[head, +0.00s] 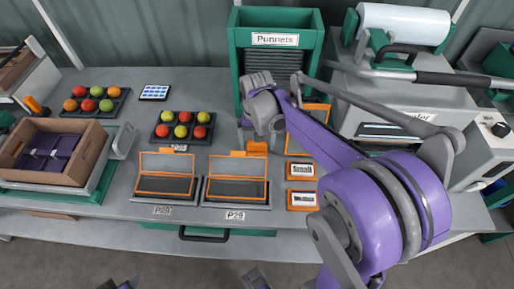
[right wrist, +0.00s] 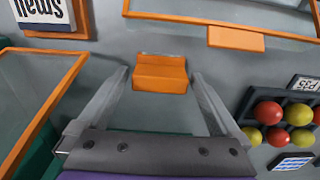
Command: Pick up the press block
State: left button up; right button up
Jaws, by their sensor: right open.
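The press block (head: 257,147) is a small orange block on the grey bench, just behind the right-hand orange-framed punnet. In the right wrist view the press block (right wrist: 160,78) shows ahead between the fingers, with its stepped face visible. My right gripper (head: 258,136) reaches in from the right, over the block. In the right wrist view its two fingers are apart, one on each side of the block, and I see no contact. Small grey parts at the bottom edge of the head view may be my left arm; its jaws cannot be made out.
Two orange-framed punnets (head: 166,184) stand in front of the block. Tomato trays (head: 159,140) lie to the left, and a cardboard box (head: 86,166) stands farther left. A green punnet dispenser (head: 236,50) is behind. Orange-framed size cards (head: 302,179) lie to the right.

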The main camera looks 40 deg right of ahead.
jog(key=c, duration=1.3)
jog(key=shift+o, duration=0.2)
notch_tip(320, 180, up, 10)
jog(key=shift+r+p, duration=0.1)
jog(key=shift+p, duration=0.4)
jog(key=o, duration=0.8)
jog(key=c, duration=0.5)
